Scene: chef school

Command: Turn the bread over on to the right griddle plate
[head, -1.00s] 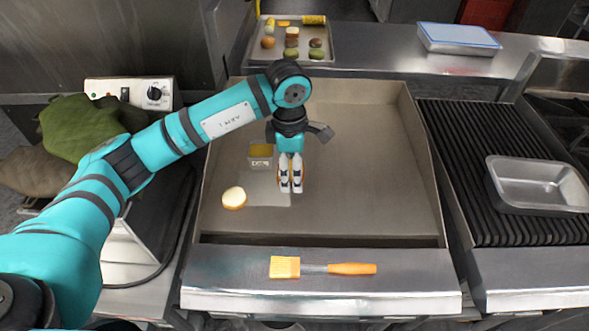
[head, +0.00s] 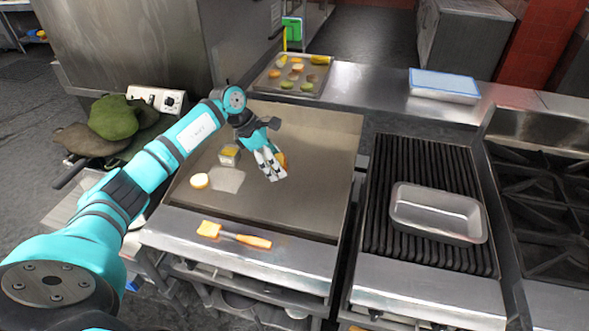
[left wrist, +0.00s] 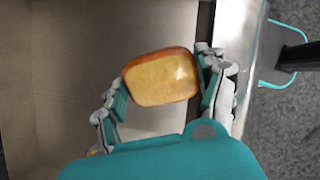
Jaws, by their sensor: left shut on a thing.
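My left gripper (head: 269,166) is shut on the bread (head: 282,158) and holds it over the flat griddle (head: 310,190). In the head view the fingers hide most of the bread. In the left wrist view the golden-brown bread (left wrist: 160,78) sits between the two fingers of the left gripper (left wrist: 163,95), one at each side. A dark ribbed griddle plate (head: 375,205) lies right of the flat griddle. My right gripper is not in view.
A metal loaf pan (head: 440,232) stands on the ribbed plate. An orange brush (head: 232,236) lies on the front ledge. A food tray (head: 262,88) stands behind.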

